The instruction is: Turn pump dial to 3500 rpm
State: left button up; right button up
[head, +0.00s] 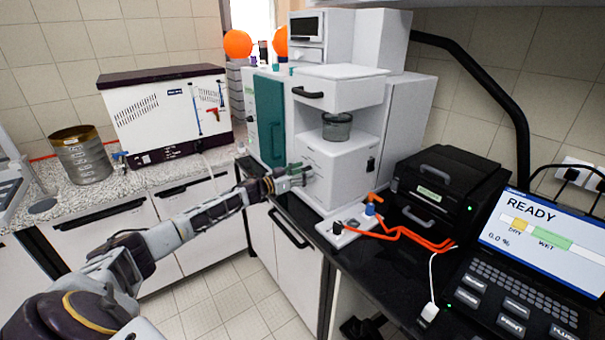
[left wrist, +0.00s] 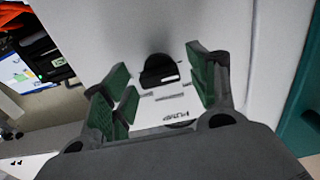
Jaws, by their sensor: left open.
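The white machine (head: 335,178) stands on the black bench with its front panel facing my left gripper. My left gripper (head: 303,173) is at this panel, its fingers pointing at it. In the left wrist view, the green-tipped fingers (left wrist: 162,92) are spread apart with nothing held between them. A black rounded knob-like part (left wrist: 159,72) shows on the panel in the gap between the fingers, apart from both. A label reading PUMP (left wrist: 178,113) and short marks lie near it. The dial's setting cannot be read. My right gripper is not in view.
A small white block with knobs (head: 345,234) and orange tubes (head: 405,233) lies right of the gripper. A black box (head: 448,190) and a console reading READY (head: 535,235) stand further right. A metal sieve (head: 82,155) and a white bath (head: 168,115) stand at left.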

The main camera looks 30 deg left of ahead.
pick_arm(q)
jog(key=c, duration=1)
